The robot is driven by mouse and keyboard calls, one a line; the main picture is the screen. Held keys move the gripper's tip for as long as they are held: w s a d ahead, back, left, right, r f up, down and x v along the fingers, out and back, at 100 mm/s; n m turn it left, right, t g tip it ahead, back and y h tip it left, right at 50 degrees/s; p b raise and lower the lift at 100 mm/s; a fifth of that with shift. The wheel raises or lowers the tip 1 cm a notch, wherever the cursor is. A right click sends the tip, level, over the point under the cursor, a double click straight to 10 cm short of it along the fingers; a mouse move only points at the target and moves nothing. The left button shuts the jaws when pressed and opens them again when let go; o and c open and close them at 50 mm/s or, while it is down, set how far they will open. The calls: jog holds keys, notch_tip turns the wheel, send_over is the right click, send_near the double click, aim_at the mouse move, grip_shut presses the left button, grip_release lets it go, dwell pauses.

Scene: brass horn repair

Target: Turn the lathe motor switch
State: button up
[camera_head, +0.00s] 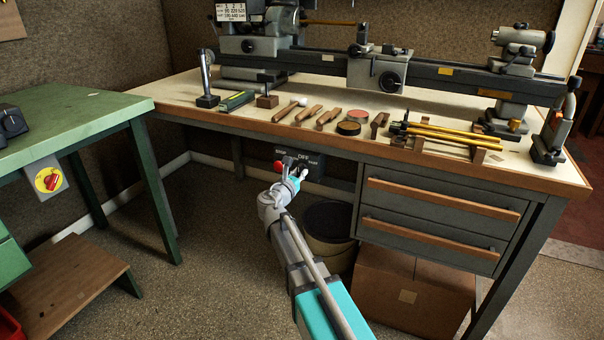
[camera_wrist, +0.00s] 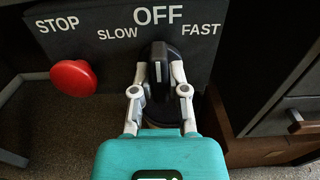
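The lathe motor switch (camera_wrist: 160,68) is a black knob on a dark panel (camera_wrist: 100,50) marked STOP, SLOW, OFF and FAST. Its raised grip stands upright in the wrist view, with the pale line pointing at OFF. My gripper (camera_wrist: 160,74) has one finger on each side of the grip. The fingers are apart, with a narrow dark gap on each side, and do not look closed on it. In the head view my gripper (camera_head: 297,174) is at the panel (camera_head: 316,171) under the bench front and hides most of the knob.
A red stop button (camera_wrist: 73,77) sits left of the knob. The wooden bench top (camera_head: 220,112) overhangs the panel, with the lathe (camera_head: 420,75) on it. A drawer unit (camera_head: 440,205) is to the right. A round bin (camera_head: 328,222) and a cardboard box (camera_head: 405,297) stand below.

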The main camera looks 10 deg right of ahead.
jog(key=shift+d, duration=0.3)
grip_shut()
jog(key=shift+a, duration=0.1)
jog(key=shift+s+m, duration=0.1)
jog(key=shift+m, duration=0.3)
jog(key=shift+a+m, duration=0.1)
jog(key=shift+m, duration=0.4)
jog(key=m, duration=0.6)
jog(key=shift+s+f, duration=0.1)
jog(key=o, duration=0.7)
grip_release()
jog(key=shift+o, duration=0.2)
